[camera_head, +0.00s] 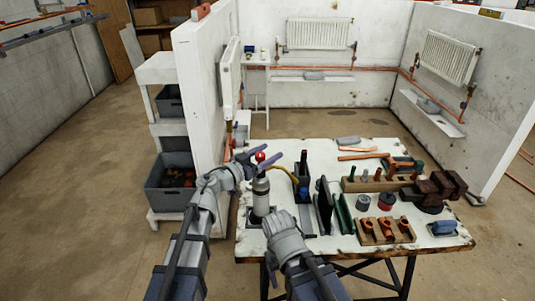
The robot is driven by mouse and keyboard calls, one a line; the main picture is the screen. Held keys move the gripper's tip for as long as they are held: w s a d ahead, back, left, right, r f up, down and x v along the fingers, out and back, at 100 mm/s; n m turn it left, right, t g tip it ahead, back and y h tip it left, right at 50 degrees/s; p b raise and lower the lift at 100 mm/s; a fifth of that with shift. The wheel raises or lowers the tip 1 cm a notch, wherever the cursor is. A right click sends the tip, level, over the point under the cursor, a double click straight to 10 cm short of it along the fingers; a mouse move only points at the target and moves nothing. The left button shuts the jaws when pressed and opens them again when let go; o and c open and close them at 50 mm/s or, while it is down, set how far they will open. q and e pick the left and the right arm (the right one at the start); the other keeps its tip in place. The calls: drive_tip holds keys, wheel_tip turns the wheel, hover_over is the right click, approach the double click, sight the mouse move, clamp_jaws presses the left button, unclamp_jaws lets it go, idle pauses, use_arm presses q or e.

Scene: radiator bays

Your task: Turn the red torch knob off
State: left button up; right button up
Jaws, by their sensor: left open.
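The red torch knob (260,156) sits on top of a grey torch cylinder (261,192), which stands upright near the left edge of the workbench (254,246). A yellow hose runs from the torch top toward the right. My left gripper (262,165) is open, with its purple-blue fingers at the height of the knob, one on each side of it as seen here. I cannot tell whether the fingers touch the knob.
Right of the torch stand a black upright tool (302,180), dark upright plates, copper fittings in a wooden block (385,231), and a dark red vise (440,187). A white partition wall (203,95) rises behind my left arm. Grey bins (170,184) stand left of it.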

sight(257, 160)
use_arm(q)
drive_tip(key=v, duration=0.7)
drive_tip(key=shift+s+a, duration=0.25)
drive_tip(key=shift+a, duration=0.05)
